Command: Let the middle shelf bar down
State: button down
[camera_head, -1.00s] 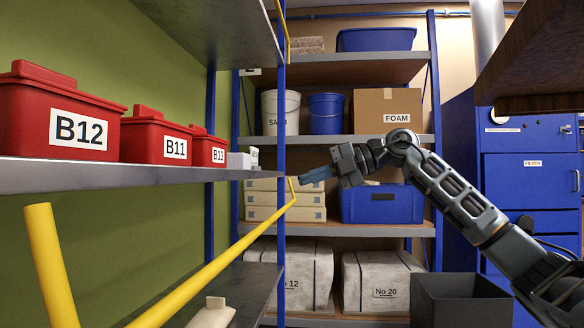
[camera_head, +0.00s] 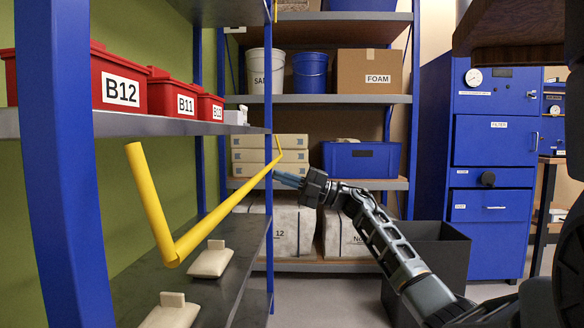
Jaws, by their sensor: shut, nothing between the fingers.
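The yellow shelf bar (camera_head: 225,215) runs along the front of the left rack, below the middle shelf (camera_head: 150,125). Its near arm (camera_head: 150,195) rises at a tilt from the near corner, with its top end below the middle shelf's edge. Its far end (camera_head: 278,148) shows a short upright arm by the far blue post (camera_head: 269,210). My gripper (camera_head: 278,177) is shut and empty, pointing left. Its blue fingertips are close to the bar's far part, just right of the post; I cannot tell whether they touch it.
Red bins, including B12 (camera_head: 120,92), stand on the middle shelf. Pale lidded pieces (camera_head: 211,262) lie on the lower shelf. A back rack holds boxes and a blue bin (camera_head: 362,158). A dark open bin (camera_head: 440,250) stands beside my arm. A dark overhang (camera_head: 520,35) is at upper right.

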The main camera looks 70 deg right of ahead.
jog(key=shift+w+a+f+p, duration=0.15)
jog(key=shift+w+a+f, duration=0.1)
jog(key=shift+w+f, duration=0.4)
jog(key=shift+w+a+f+p, duration=0.2)
jog(key=shift+w+f, duration=0.1)
jog(key=shift+w, duration=0.6)
jog(key=shift+w+a, duration=0.1)
